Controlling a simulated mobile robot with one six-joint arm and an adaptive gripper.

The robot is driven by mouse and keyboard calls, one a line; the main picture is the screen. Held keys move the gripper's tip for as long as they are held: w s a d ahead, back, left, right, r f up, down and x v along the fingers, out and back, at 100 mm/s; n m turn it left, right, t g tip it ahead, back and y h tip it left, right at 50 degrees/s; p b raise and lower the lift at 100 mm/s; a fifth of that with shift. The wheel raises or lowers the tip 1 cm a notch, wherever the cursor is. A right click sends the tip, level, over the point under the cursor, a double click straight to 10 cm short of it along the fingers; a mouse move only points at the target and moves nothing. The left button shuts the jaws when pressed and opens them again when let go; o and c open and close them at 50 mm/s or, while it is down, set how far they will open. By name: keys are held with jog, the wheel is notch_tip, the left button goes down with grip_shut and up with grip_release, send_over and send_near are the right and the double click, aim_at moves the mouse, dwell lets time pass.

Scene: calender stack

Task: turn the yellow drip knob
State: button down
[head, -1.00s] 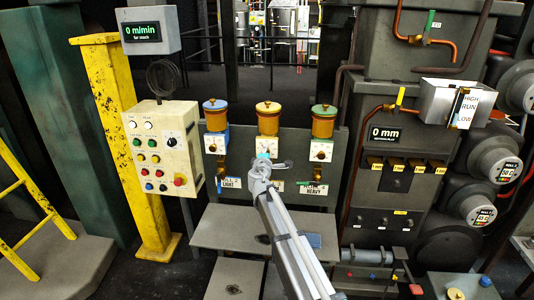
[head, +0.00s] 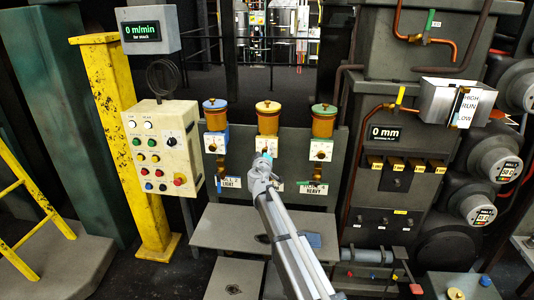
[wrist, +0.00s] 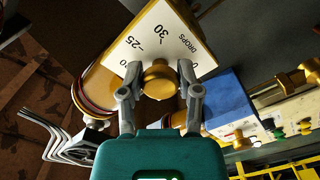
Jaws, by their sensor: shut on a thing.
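The middle oiler cup (head: 268,122) is amber with a yellow lid and hangs on the grey panel. Its white dial plate (head: 268,148) faces me, partly covered from below by my gripper (head: 263,163). In the wrist view the yellow-brass drip knob (wrist: 159,82) sits on the tilted white plate (wrist: 152,40) marked DROPS, 25 and 30. My gripper (wrist: 160,70) has one finger on each side of the knob and is shut on it. The lower part of the dial scale is hidden by the knob and fingers.
A blue-lidded oiler (head: 215,117) hangs to the left and a green-lidded one (head: 323,122) to the right, both close by. A grey step plate (head: 225,228) lies below. A button panel (head: 155,150) stands further left.

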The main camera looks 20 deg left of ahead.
jog(key=shift+m, duration=0.5)
jog(key=shift+c, duration=1.5)
grip_release()
jog(key=shift+s, duration=0.1)
jog(key=v, duration=1.1)
jog(key=shift+s, duration=0.35)
jog(key=shift+f, duration=0.1)
